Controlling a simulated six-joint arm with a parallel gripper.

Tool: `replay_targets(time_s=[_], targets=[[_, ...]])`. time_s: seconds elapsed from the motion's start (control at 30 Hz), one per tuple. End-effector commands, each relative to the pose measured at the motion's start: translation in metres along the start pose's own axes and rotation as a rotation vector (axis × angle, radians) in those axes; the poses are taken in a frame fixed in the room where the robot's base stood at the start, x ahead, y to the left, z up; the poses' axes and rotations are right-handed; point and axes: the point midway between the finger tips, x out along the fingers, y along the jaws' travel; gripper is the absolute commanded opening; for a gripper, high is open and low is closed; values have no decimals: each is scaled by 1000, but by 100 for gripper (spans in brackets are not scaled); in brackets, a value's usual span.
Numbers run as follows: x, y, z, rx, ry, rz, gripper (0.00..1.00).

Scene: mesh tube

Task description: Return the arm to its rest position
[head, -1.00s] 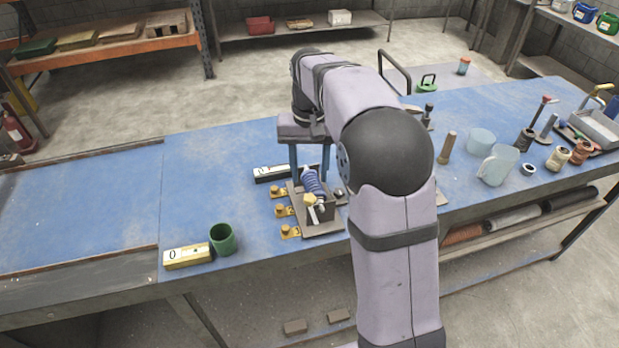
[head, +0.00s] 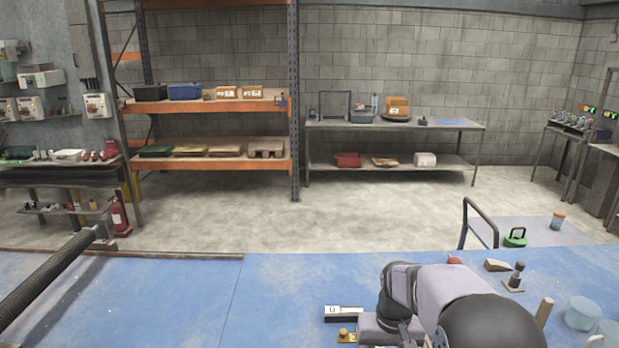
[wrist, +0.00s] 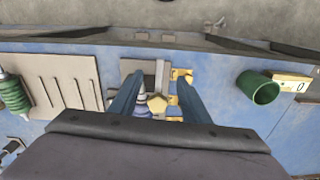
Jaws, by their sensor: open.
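My gripper (wrist: 158,88) is open in the wrist view, its two blue fingers spread apart with nothing held between them. Beyond and below them is a small fixture with a grey bar (wrist: 160,72) and brass clamps (wrist: 182,76). A yellow knob-like piece (wrist: 157,104) shows between the fingers, with a blue and white part (wrist: 143,106) beside it, partly hidden by the left finger. In the head view my arm bends at the bottom right over the blue bench (head: 290,290); the fingertips are out of that frame.
A grooved plate (wrist: 55,80) and green coil (wrist: 13,96) are at left. In the head view, a black-and-white block (head: 343,313) lies left of the arm.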

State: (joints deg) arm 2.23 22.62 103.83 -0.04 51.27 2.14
Motion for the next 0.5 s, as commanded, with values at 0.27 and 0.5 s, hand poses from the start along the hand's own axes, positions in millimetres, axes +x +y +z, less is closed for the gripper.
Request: replay_targets(time_s=[0.27, 0.5], targets=[[33, 2, 119, -51, -91, 2, 43], [31, 3, 214, -65, -150, 4, 43]])
